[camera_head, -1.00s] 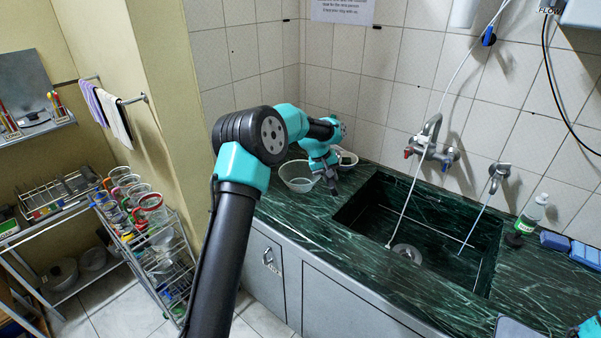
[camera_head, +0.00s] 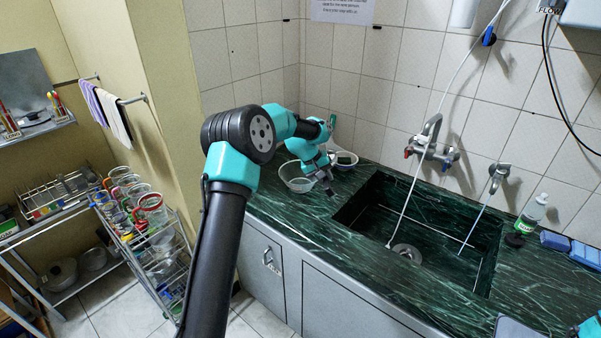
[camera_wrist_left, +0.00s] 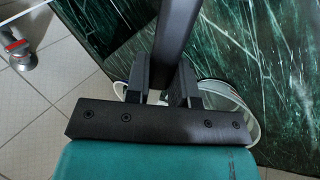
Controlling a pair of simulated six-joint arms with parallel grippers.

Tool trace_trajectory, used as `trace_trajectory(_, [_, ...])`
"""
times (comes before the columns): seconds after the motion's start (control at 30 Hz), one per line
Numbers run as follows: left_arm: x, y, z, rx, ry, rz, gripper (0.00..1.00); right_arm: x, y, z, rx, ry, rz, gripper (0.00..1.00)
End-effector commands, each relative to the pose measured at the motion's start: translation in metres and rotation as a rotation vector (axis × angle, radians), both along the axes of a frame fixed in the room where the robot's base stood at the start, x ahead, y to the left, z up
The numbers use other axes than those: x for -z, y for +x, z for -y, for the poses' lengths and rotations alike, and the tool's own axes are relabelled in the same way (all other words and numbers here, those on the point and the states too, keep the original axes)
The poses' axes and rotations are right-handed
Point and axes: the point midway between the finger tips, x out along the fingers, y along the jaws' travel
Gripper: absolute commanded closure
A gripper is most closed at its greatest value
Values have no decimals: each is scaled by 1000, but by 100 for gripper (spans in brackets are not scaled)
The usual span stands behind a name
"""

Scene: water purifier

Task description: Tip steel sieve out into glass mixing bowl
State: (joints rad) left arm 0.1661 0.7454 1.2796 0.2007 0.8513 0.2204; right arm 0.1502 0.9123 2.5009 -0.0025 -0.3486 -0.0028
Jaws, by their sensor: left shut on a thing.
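The glass mixing bowl (camera_head: 287,177) stands on the green counter left of the sink, partly behind my left gripper. My left gripper (camera_head: 323,178) is at the bowl's right side, angled down. In the left wrist view its fingers (camera_wrist_left: 163,90) are shut on a dark bar (camera_wrist_left: 176,35), which looks like the steel sieve's handle. The handle's end sticks out toward the sink in the head view. The sieve's basket is mostly hidden, so I cannot tell its tilt or contents. A clear curved rim (camera_wrist_left: 240,100) shows below the fingers.
A small white bowl (camera_head: 346,159) stands behind my gripper near the wall. The sink (camera_head: 425,235) opens to the right, with a tap (camera_head: 430,138) above. A rack of cups (camera_head: 150,210) stands at left. The front counter strip is clear.

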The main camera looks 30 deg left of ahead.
Motion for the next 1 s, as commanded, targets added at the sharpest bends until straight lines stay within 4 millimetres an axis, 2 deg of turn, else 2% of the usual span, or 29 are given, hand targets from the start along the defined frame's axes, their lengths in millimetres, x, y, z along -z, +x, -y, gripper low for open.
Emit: trace_trajectory(1.0, [-3,-9,-15,-1,-118,72,100,0,0,0,0,0,0,57])
